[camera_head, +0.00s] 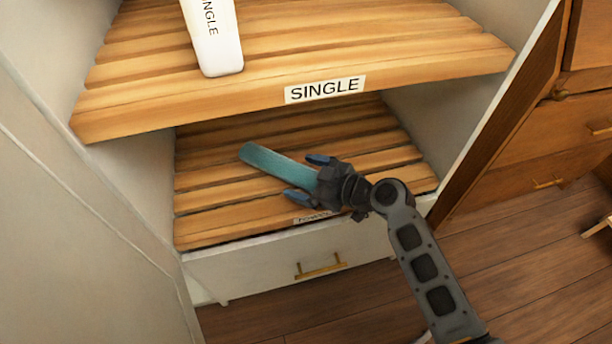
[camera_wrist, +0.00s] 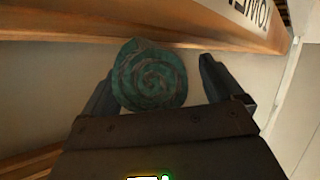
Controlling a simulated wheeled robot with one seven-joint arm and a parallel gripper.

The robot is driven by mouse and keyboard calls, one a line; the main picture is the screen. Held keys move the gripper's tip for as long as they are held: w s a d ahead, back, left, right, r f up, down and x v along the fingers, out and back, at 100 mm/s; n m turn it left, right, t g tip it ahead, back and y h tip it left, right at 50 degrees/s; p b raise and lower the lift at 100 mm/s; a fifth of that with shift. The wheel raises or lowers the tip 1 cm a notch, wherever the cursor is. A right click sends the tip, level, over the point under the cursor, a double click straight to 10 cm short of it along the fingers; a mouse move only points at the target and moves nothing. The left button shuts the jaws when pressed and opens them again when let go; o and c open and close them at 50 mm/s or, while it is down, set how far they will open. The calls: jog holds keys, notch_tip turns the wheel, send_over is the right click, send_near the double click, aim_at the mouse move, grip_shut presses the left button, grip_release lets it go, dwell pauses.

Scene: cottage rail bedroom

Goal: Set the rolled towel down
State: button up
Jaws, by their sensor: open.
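The rolled towel (camera_head: 278,166) is teal and long, and it lies on the slats of the lower shelf (camera_head: 205,222) in the head view. In the wrist view its spiral end (camera_wrist: 150,76) faces the camera. My gripper (camera_head: 306,178) is open at the near end of the towel. In the wrist view the towel end sits between the fingers, close to the left finger, with a clear gap to the right finger. My gripper hides the near end of the towel in the head view.
The upper shelf (camera_head: 420,72), labelled SINGLE, overhangs the lower one and holds a white item (camera_head: 213,40) marked SINGLE. A drawer (camera_head: 250,272) with a brass handle is below. Cabinet walls stand on both sides. The lower shelf has bare slats around the towel.

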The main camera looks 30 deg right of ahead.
jog(key=v, duration=1.2)
jog(key=shift+p, duration=0.45)
jog(key=s+a+f+m+h, duration=0.25)
jog(key=s+m+h, duration=0.25)
jog(key=s, duration=0.9)
jog(key=s+a+r+m+t, duration=0.1)
jog(key=s+a+r, duration=0.1)
jog(key=s+r, duration=0.4)
jog(key=s+a+r+m+t, duration=0.1)
jog(key=s+a+r, duration=0.2)
jog(key=s+r, duration=0.4)
notch_tip(320, 180, up, 2)
jog(key=shift+r, duration=0.2)
jog(key=shift+s, duration=0.15)
